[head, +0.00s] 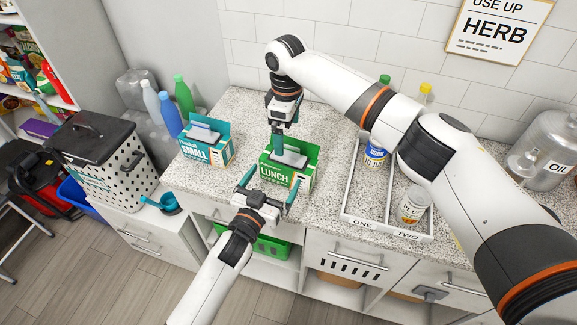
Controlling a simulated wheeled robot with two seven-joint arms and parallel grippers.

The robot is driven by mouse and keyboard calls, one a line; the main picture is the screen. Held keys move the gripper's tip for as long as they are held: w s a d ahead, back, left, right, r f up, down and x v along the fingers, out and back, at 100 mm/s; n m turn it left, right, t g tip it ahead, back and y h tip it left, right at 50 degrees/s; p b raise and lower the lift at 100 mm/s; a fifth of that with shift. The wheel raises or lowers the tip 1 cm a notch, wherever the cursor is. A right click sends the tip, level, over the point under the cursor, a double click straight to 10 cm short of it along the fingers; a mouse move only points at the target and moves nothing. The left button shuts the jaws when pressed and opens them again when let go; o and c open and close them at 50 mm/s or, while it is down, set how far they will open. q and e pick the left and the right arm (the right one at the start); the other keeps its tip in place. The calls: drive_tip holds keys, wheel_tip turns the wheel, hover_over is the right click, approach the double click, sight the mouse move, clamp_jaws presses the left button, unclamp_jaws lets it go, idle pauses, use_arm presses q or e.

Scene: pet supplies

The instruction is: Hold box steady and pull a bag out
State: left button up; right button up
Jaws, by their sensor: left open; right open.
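A green and white box marked LUNCH (274,174) stands upright and open-topped on the speckled counter. A pale grey bag (293,158) shows in its open top. My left gripper (269,184) is open at the near side of this box, with its two fingers spread towards the box's sides; whether they touch it I cannot tell. My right gripper (279,136) is open and points down from above, its fingertips close to the bag at the box's back. Its contact with the bag is hidden.
A white divided tray (385,225) marked ONE and TWO lies right of the LUNCH box, holding a blue-labelled can (377,153) and a white jar (413,205). Bottles (169,114) stand at the left. A clear oil jar (548,150) is far right.

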sight(288, 156)
use_arm(q)
drive_tip(key=x, duration=0.7)
drive_tip(key=shift+f, duration=0.2)
use_arm(e)
drive_tip(key=shift+w+d+f, duration=0.25)
drive_tip(key=shift+w+f, duration=0.05)
drive_tip(key=shift+w, duration=0.2)
use_arm(q)
drive_tip(key=shift+w+d+r, duration=0.1)
drive_tip(key=shift+w+d, duration=0.1)
drive_tip(key=shift+w, duration=0.3)
use_arm(e)
drive_tip(key=shift+s+a+r, duration=0.1)
drive_tip(key=shift+s+r, duration=0.05)
drive_tip(key=shift+s, duration=0.1)
use_arm(q)
drive_tip(key=shift+w, duration=0.15)
use_arm(e)
drive_tip(key=shift+w, duration=0.15)
